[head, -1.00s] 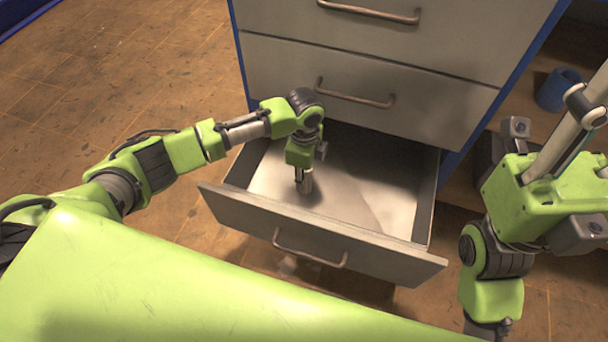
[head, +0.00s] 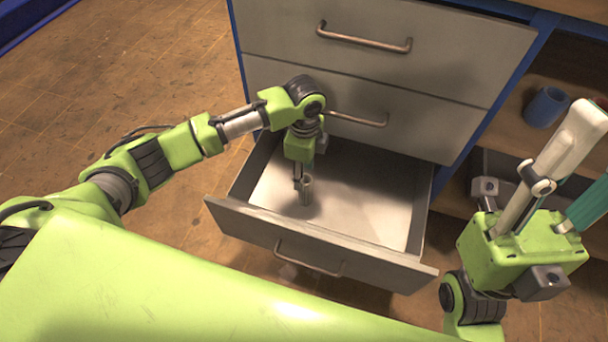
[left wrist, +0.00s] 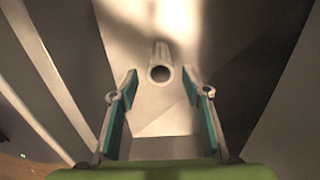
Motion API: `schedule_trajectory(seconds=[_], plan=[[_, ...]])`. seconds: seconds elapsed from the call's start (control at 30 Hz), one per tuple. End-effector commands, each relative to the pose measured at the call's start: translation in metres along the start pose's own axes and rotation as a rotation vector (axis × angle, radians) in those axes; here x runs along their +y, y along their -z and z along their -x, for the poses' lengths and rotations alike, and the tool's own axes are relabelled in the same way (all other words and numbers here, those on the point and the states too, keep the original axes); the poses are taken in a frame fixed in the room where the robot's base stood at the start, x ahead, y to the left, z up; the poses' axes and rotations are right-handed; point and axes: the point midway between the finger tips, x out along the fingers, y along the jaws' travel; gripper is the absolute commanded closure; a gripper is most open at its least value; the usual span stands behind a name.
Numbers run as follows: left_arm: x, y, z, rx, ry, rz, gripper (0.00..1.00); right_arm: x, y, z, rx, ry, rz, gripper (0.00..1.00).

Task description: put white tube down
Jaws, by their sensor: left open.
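The white tube (head: 307,188), greyish in this light, stands about upright inside the open drawer (head: 318,247). My left gripper (head: 302,178) is above it, pointing down into the drawer. In the left wrist view the tube (left wrist: 161,66) shows its open round end, beyond and between the spread fingertips of my left gripper (left wrist: 160,88). Both fingers are clear of it, with a gap on each side. Whether its base rests flat is hard to see. My right gripper (head: 585,160) is at the right edge, fingers apart and empty, partly out of frame.
Shut drawers (head: 370,60) of the cabinet rise just behind my left gripper. The drawer's walls surround it, and the drawer floor to the right of the tube is bare. A blue cup-like object (head: 546,107) stands on a shelf at the right.

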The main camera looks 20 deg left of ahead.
Motion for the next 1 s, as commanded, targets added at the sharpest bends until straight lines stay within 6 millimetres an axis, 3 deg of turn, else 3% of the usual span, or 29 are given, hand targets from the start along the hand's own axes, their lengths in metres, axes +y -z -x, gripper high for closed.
schedule_trajectory(seconds=[0.03, 0.23, 1.0], plan=[[-0.001, 0.000, 0.016, 0.001, 0.002, 0.000, 0.57, 0.000, 0.002, -0.009, -0.004, -0.002, -0.001, 0.60], [-0.001, 0.000, 0.035, 0.000, 0.001, 0.001, 0.57, 0.000, 0.004, -0.016, -0.005, -0.002, -0.001, 0.60], [0.000, 0.000, 0.037, 0.000, 0.001, 0.001, 0.57, 0.000, 0.004, -0.017, -0.005, -0.002, -0.001, 0.60]])
